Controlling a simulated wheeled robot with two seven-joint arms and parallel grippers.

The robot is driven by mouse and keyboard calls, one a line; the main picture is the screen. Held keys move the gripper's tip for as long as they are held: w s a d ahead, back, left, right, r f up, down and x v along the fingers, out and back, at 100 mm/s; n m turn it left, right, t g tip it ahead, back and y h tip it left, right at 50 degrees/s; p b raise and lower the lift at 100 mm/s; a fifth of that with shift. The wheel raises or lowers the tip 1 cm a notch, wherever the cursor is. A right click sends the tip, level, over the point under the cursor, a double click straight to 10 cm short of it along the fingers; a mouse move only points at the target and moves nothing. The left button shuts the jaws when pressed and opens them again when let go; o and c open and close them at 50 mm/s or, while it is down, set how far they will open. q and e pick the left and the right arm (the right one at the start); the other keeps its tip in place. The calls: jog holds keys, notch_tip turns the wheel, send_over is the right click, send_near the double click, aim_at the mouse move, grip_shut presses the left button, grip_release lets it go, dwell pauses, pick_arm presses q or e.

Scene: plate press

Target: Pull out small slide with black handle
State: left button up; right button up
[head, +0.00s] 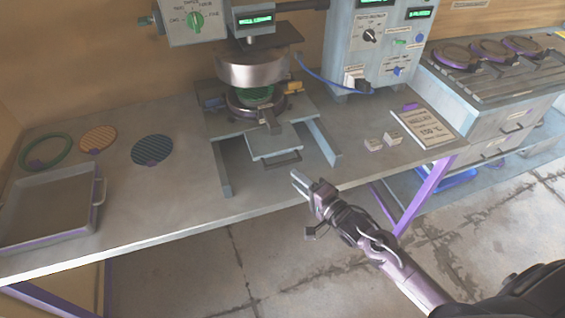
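The small slide (273,142) is a light grey plate under the front of the press. Its thin dark handle (283,161) is at its front edge. My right gripper (298,180) is near the front edge of the table, just in front of and a little right of the handle, apart from it. Its fingers point toward the press, and I cannot tell how far apart they are. It holds nothing that I can see. My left gripper is not in view.
The press (252,70) stands on a grey frame with side legs. A grey tray (93,222), green ring (68,146) and two round mesh discs lie at left. Small white blocks (373,144) and a sign (426,128) lie at right. The table between tray and press is clear.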

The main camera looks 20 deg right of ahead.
aim_at(285, 165)
jog(key=shift+w+d+r+m+y, duration=0.15)
jog(key=shift+d+r+m+y, duration=0.15)
jog(key=shift+m+y, duration=0.15)
jog(key=shift+w+a, duration=0.1)
jog(key=shift+w, duration=0.2)
jog(key=p+x, duration=0.1)
jog(key=x, duration=0.6)
jog(key=shift+r, duration=0.1)
grip_shut()
